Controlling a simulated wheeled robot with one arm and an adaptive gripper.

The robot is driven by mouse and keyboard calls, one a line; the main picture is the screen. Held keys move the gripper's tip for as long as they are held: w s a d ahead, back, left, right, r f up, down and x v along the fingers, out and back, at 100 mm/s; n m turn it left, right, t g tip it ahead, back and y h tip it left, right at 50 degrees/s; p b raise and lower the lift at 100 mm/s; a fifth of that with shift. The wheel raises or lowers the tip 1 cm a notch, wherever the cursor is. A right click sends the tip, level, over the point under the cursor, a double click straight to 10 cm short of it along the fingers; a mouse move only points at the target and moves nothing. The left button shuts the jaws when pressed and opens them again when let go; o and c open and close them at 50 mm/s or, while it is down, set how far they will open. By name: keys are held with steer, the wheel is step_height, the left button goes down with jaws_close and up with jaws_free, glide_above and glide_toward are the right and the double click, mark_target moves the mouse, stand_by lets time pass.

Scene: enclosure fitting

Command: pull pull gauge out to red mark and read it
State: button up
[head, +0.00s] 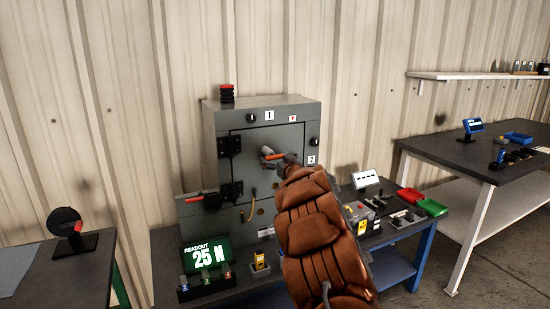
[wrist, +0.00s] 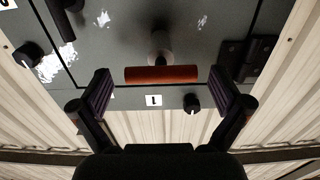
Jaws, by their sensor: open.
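The pull gauge appears as an orange-red crossbar handle (head: 274,156) on a grey stem, standing out from the front of the grey cabinet (head: 262,112). The wrist view shows the crossbar (wrist: 161,74) and its stem (wrist: 160,45) against the door. My gripper (wrist: 160,90) is open, with one finger off each end of the crossbar and a gap on both sides. In the head view my gripper (head: 284,160) partly covers the handle. I cannot make out a red mark on the stem. A green readout screen (head: 205,256) shows "25 N".
The cabinet has black knobs (head: 250,118), a label "1" (head: 269,115) and black hinges (head: 230,146). A red-handled lever (head: 195,199) is at lower left. Red (head: 410,195) and green (head: 433,207) bins are at right. A second table (head: 485,157) stands farther right.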

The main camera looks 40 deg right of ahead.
steer(key=shift+w+d+r, duration=0.1)
steer(key=shift+w+d, duration=0.15)
steer(key=shift+w, duration=0.45)
steer(key=c, duration=1.4)
steer(key=shift+o, duration=0.2)
steer(key=shift+p+v, duration=0.6)
steer(key=shift+v, duration=1.55)
steer(key=shift+s+f, duration=0.3)
steer(key=shift+s, duration=0.3)
